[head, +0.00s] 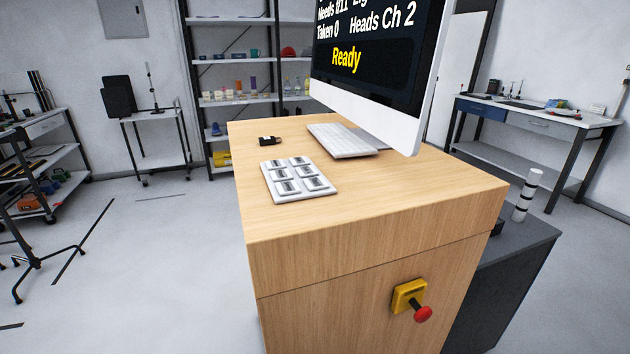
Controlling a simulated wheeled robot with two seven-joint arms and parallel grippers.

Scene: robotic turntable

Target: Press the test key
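A white key panel (299,180) lies on top of the wooden cabinet (400,200). It carries several square keys in two columns, with labels too small to read, so I cannot tell which is the test key. A monitor (372,62) stands behind it and reads "Ready", "Taken 0" and "Heads Ch 2"; its top is cut off. Neither of my grippers shows in the head view.
A white keyboard (341,140) lies before the monitor and a small black object (270,140) lies left of it. A red knob on a yellow box (410,296) sticks out of the cabinet's front. A dark grey unit (510,265) stands at right.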

